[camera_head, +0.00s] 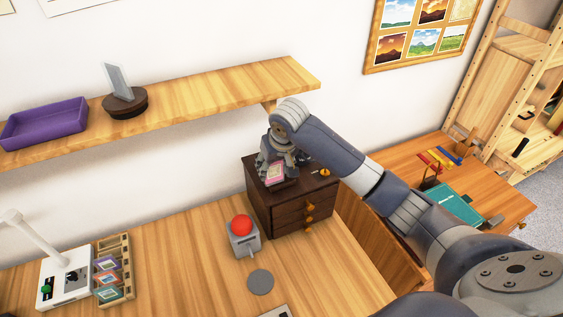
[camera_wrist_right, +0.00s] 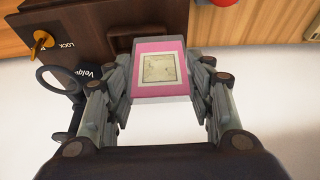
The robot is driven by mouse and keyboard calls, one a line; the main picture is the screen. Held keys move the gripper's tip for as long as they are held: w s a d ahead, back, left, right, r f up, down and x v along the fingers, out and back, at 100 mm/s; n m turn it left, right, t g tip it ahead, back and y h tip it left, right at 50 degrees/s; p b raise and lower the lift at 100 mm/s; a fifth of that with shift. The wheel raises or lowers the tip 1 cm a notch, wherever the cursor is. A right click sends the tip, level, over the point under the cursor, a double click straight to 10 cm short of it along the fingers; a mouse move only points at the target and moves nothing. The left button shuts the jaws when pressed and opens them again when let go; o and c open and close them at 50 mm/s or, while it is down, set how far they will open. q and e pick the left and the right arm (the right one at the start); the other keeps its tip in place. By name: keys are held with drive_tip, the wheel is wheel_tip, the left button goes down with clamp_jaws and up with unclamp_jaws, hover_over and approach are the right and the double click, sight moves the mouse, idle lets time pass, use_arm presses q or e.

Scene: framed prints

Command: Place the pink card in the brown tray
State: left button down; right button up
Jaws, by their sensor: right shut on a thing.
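The pink card (camera_wrist_right: 160,66), with a pale square picture in its middle, is between the fingers of my right gripper (camera_wrist_right: 163,88) in the wrist view. In the head view the card (camera_head: 275,172) shows under the right gripper (camera_head: 277,164), over the top of a dark brown drawer cabinet (camera_head: 302,185). A dark brown raised piece (camera_wrist_right: 148,30) lies just beyond the card in the wrist view; it may be part of the brown tray, but I cannot tell. Whether the card touches anything below is unclear. My left gripper is not in view.
A yellow-handled key (camera_wrist_right: 42,42) marked LOCK is on the cabinet beside the gripper. A red-domed button box (camera_head: 243,235) stands left of the cabinet. A wooden rack of cards (camera_head: 115,268) is at lower left. A purple tray (camera_head: 45,123) sits on the wall shelf (camera_head: 215,98).

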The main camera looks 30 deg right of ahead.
sight(281, 167)
drive_tip(key=w+d+f+p, duration=0.1)
drive_tip(key=d+f+p, duration=0.1)
drive_tip(key=d+f, duration=0.1)
drive_tip(key=shift+w+d+p, duration=0.1)
drive_tip(key=shift+w+p, duration=0.25)
drive_tip(key=shift+w, duration=0.05)
drive_tip(key=shift+f, duration=0.4)
drive_tip(key=shift+f, duration=0.1)
drive_tip(key=o, duration=1.1)
drive_tip(key=shift+c, duration=0.2)
